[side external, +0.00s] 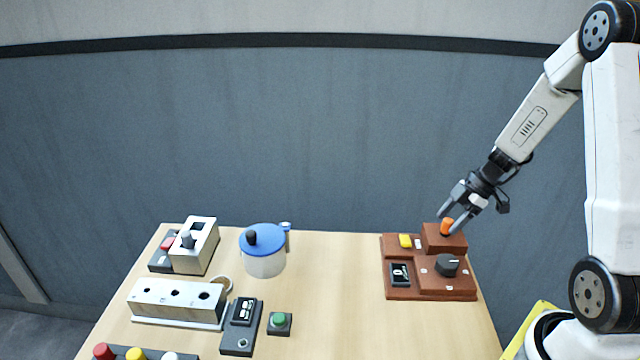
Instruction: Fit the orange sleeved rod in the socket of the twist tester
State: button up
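The twist tester (430,283) is a brown stepped unit at the right of the table, with a raised block (431,243) at its back. The orange sleeved rod (446,225) stands upright at the dark socket opening on top of this block; only its short orange upper part shows. How deep it sits is hidden. My gripper (449,222) is tilted down from the upper right, just above the block. Its two dark fingers are spread apart, one on each side of the orange part, with visible room between; no firm contact shows.
The tester carries a black knob (447,265), a yellow button (405,241) and a small display (399,274). A blue-lidded pot (264,263), a white block with holes (177,300) and several control boxes stand at the left. The table's middle is clear.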

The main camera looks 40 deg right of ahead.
aim_at(460, 232)
jog(key=shift+r, duration=0.1)
dwell(0.3)
jog(key=v, duration=0.7)
jog(key=shift+d+r, duration=0.2)
jog(key=shift+r, duration=0.1)
jog(key=shift+a, duration=0.1)
dwell(0.3)
jog(key=a+f+m+h, duration=0.1)
jog(key=a+m+h, duration=0.2)
jog(key=a+m, duration=0.3)
jog(key=s+a+f+m+h, duration=0.1)
jog(key=a+m, duration=0.5)
jog(key=a, duration=1)
jog(key=shift+a+f+g+h, duration=0.25)
jog(key=shift+g+h, duration=0.15)
jog(key=shift+h, duration=0.5)
